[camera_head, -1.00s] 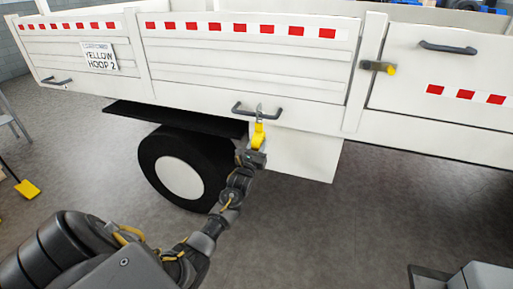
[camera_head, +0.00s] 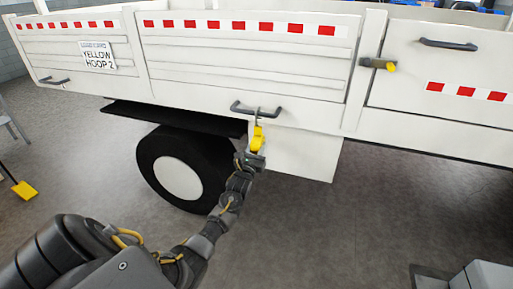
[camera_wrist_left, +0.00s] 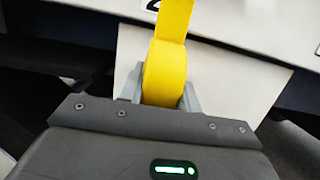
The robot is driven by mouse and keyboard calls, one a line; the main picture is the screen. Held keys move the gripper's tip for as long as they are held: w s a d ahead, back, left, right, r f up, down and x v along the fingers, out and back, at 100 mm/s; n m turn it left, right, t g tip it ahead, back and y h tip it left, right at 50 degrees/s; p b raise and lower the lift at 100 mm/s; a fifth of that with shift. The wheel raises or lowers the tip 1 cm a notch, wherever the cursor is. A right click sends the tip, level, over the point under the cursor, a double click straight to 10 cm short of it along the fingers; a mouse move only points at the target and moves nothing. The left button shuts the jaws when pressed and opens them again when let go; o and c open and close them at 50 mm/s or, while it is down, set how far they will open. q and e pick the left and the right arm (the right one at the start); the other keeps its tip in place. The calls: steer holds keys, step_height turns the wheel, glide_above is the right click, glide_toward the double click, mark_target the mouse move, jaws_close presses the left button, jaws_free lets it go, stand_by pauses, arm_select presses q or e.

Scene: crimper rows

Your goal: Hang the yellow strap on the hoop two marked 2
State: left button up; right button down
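My left gripper (camera_head: 250,157) is shut on the strap's lower part. In the left wrist view the strap (camera_wrist_left: 167,65) runs up between the two grey fingers (camera_wrist_left: 160,92). Part of a black digit on a white label (camera_wrist_left: 152,5), seemingly a 2, shows behind it. My right gripper is not in view.
Another dark hoop (camera_head: 54,81) is at the far left, and one (camera_head: 449,44) is at the upper right. A yellow-tipped latch (camera_head: 378,64) sits on the post. The black wheel (camera_head: 180,175) is close to my left forearm. Open floor lies right of the arm.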

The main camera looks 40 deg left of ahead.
arm_select(q)
steer(key=o, duration=0.5)
steer(key=shift+o, duration=0.2)
steer(key=shift+s+f, duration=0.1)
steer(key=shift+s, duration=0.05)
steer(key=v, duration=1)
steer(key=shift+s+d, duration=0.15)
steer(key=shift+s, duration=0.1)
